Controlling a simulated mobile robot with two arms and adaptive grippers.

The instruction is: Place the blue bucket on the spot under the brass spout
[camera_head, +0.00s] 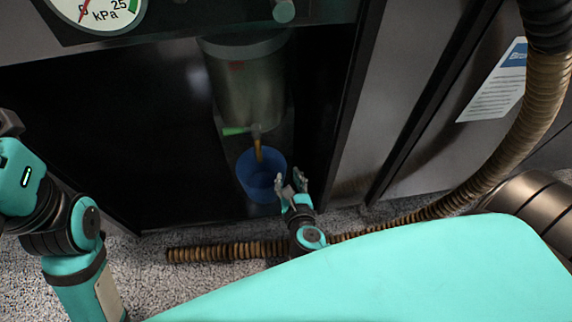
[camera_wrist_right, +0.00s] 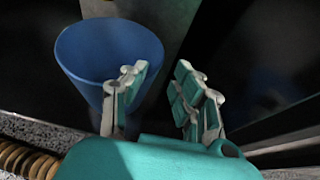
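The blue bucket (camera_head: 252,187) stands upright inside the dark cabinet opening. The brass spout (camera_head: 258,150) hangs down from a grey tank, and in the head view its lower end overlaps the bucket's far rim. My right gripper (camera_head: 291,184) is just right of the bucket, with its fingers apart. In the right wrist view the bucket (camera_wrist_right: 85,50) is at upper left. One finger of the gripper (camera_wrist_right: 162,88) overlaps the bucket's side, and the gap between the fingers looks empty. Whether that finger touches the bucket is unclear. My left gripper is not in view.
The grey tank (camera_head: 243,90) with a green handle (camera_head: 234,131) is above the bucket. The cabinet's right frame post (camera_head: 350,100) stands close to my right gripper. A ribbed brown hose (camera_head: 215,252) lies along the floor in front of the opening. The cabinet's left side looks empty.

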